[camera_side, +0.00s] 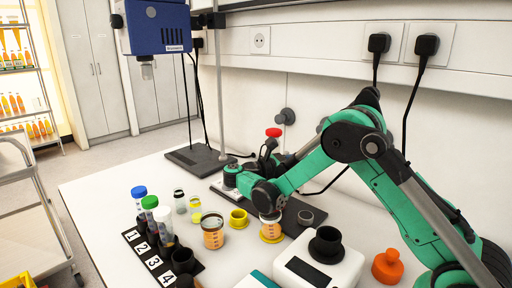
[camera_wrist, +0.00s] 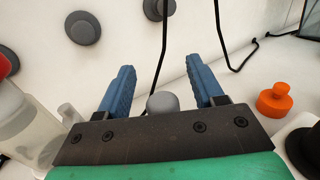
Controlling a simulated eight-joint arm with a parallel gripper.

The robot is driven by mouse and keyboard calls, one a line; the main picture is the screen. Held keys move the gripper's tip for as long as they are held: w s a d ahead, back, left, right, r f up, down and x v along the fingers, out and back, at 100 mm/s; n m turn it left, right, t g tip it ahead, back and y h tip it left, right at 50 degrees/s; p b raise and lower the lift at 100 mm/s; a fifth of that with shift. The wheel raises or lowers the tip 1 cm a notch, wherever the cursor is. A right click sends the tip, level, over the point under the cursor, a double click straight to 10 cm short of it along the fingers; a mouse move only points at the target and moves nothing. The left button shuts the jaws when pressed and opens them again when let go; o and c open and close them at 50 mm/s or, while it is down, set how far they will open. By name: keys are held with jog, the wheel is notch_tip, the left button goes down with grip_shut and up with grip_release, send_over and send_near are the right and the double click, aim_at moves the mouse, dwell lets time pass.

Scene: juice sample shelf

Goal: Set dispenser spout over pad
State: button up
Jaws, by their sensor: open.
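My gripper (camera_wrist: 160,66) is open, with two blue fingers spread apart and no object held. A rounded grey knob-like piece (camera_wrist: 162,102) shows low between the fingers; I cannot tell what it belongs to. In the side view my wrist is low over the back of the table and hides the fingers. A red-topped piece with black parts (camera_side: 273,133) rises just behind it, possibly the dispenser; its spout cannot be made out. A translucent vessel (camera_wrist: 25,125) is left of the fingers in the wrist view. A dark flat plate (camera_side: 291,216) lies beneath my wrist; I cannot tell whether it is the pad.
A numbered rack (camera_side: 150,262) with capped tubes, an orange jar (camera_side: 213,232), a yellow ring (camera_side: 238,218) and a white device (camera_side: 312,272) stand in front. A blue unit (camera_side: 156,27) hangs at upper left. An orange bottle (camera_side: 387,267) is at right. The table's left side is clear.

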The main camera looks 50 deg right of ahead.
notch_tip(320, 180, up, 19)
dwell(0.4)
